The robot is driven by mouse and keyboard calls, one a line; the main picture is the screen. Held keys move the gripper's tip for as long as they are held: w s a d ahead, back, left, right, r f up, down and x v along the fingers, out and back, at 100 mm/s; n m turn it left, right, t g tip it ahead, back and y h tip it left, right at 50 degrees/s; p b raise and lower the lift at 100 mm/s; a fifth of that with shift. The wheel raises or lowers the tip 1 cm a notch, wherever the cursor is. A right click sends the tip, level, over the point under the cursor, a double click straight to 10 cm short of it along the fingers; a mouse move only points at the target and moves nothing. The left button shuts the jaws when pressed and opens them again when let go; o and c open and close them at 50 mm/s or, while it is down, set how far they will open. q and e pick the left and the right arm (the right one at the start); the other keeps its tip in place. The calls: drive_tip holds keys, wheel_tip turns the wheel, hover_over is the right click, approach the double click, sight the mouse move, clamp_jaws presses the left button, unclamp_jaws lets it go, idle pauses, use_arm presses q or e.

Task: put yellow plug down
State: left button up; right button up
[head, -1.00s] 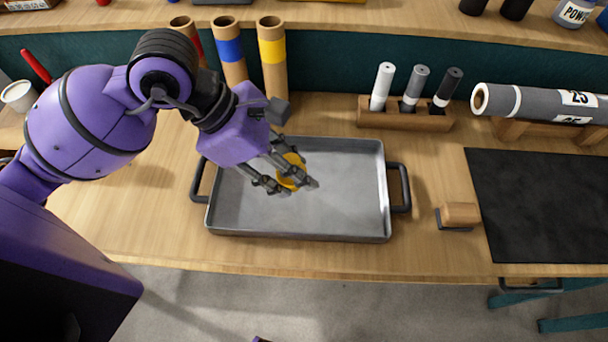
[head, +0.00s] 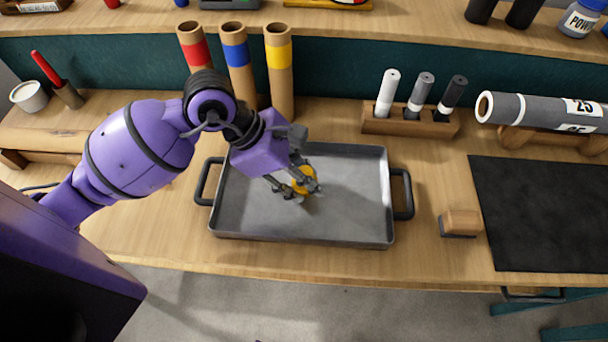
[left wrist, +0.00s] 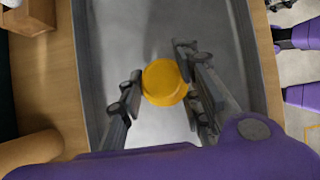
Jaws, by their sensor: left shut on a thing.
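The yellow plug (head: 303,180) is a short round piece held between the fingers of my left gripper (head: 298,186). In the left wrist view the plug (left wrist: 164,82) shows its flat round face, with the fingers of my left gripper (left wrist: 166,92) on both sides of it. Whether the plug touches the tray floor is hard to tell.
Cardboard tubes with red, blue (head: 236,55) and yellow (head: 279,60) bands stand behind the tray. A wooden rack (head: 400,124) holds small rolls. A large grey roll (head: 535,111), a black mat (head: 550,215) and a wooden block (head: 461,223) lie to the right. The tray's right half is empty.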

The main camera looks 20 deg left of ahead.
use_arm(q)
drive_tip(key=o, duration=1.1)
drive_tip(key=shift+f, duration=0.1)
drive_tip(key=shift+o, duration=0.2)
drive_tip(key=shift+r, duration=0.25)
drive_tip(key=v, duration=1.2)
drive_tip(key=shift+f, duration=0.1)
